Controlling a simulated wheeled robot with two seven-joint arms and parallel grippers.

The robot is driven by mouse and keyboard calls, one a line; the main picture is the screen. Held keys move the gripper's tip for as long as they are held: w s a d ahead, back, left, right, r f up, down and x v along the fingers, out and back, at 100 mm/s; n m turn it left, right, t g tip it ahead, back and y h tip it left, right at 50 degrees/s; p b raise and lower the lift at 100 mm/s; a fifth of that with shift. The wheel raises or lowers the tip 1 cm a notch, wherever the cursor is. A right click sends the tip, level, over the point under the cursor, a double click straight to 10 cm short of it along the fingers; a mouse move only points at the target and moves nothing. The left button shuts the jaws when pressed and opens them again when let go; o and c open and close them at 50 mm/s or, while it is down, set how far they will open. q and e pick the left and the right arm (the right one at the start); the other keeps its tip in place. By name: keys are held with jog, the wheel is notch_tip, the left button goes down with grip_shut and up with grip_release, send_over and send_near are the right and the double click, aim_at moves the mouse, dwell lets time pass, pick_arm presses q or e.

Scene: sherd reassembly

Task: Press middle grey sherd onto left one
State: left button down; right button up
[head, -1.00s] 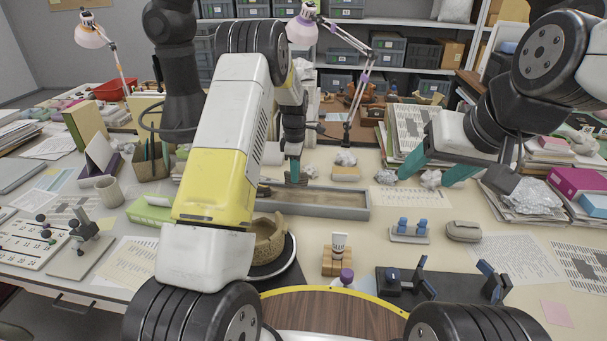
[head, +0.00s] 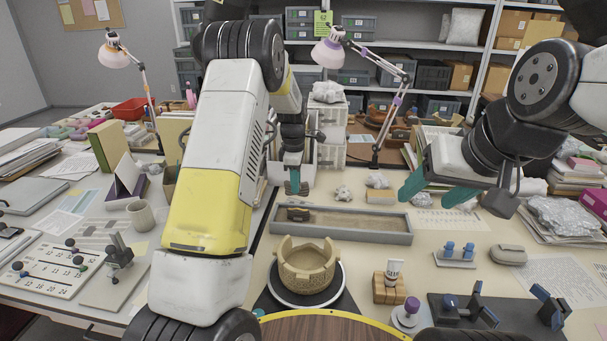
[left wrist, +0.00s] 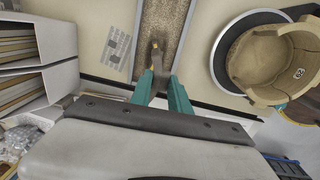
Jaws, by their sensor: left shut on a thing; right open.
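My left gripper (head: 294,186) hangs above the left end of the grey sand tray (head: 395,238). Its teal fingertips (left wrist: 163,88) are shut on a grey-brown sherd (left wrist: 154,66), seen nearly edge-on in the left wrist view. Whether that sherd touches another one below it I cannot tell. A dark sherd (head: 298,214) shows in the sand at the tray's left end; its joints are too small to make out. My right gripper (head: 434,190) is open and empty, in the air to the right of the tray.
A tan pot with a gapped rim (head: 307,268) stands on a round turntable in front of the tray. A tube on a wooden block (head: 390,285), a blue-capped stand (head: 456,252) and a dark clamp board (head: 500,312) lie to the right. A lamp (head: 330,50) rises behind.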

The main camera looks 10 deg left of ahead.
pick_arm(q)
jog(key=shift+w+f, duration=0.15)
jog(key=shift+f, duration=1.4)
jog(key=shift+w+f, duration=0.15)
jog(key=shift+f, duration=1.4)
jog(key=shift+w, duration=0.35)
jog(key=shift+f, duration=0.4)
jog(key=c, duration=1.1)
grip_release()
jog(key=shift+c, duration=0.2)
jog(key=r, duration=0.7)
jog(key=shift+s+r, duration=0.35)
jog(key=shift+r, duration=0.05)
